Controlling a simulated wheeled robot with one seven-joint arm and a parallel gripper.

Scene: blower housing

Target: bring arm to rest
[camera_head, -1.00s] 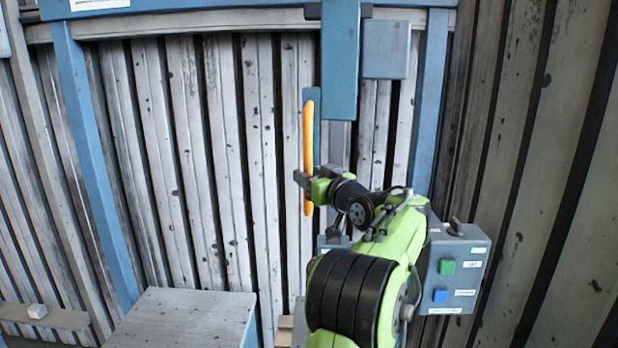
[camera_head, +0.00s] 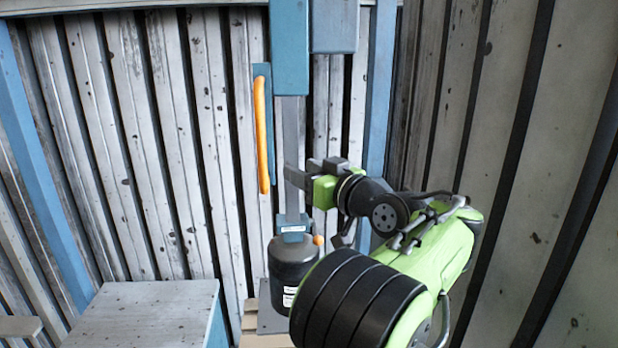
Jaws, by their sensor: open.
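My gripper (camera_head: 300,174) is at the middle of the picture, at the end of my green and black arm. It is open and no thing shows between its jaws. An upright orange handle (camera_head: 262,135) hangs on a narrow blue plate to the left of the gripper. A gap shows between the handle and the jaws in the picture. The arm stretches in from the lower right, with its large black joint in front.
A blue column (camera_head: 289,50) with a grey post below it stands behind the gripper. A dark cylinder (camera_head: 292,268) stands below, partly hidden by my arm. A grey-topped box (camera_head: 140,312) is at lower left. Ribbed walls close off the back and right.

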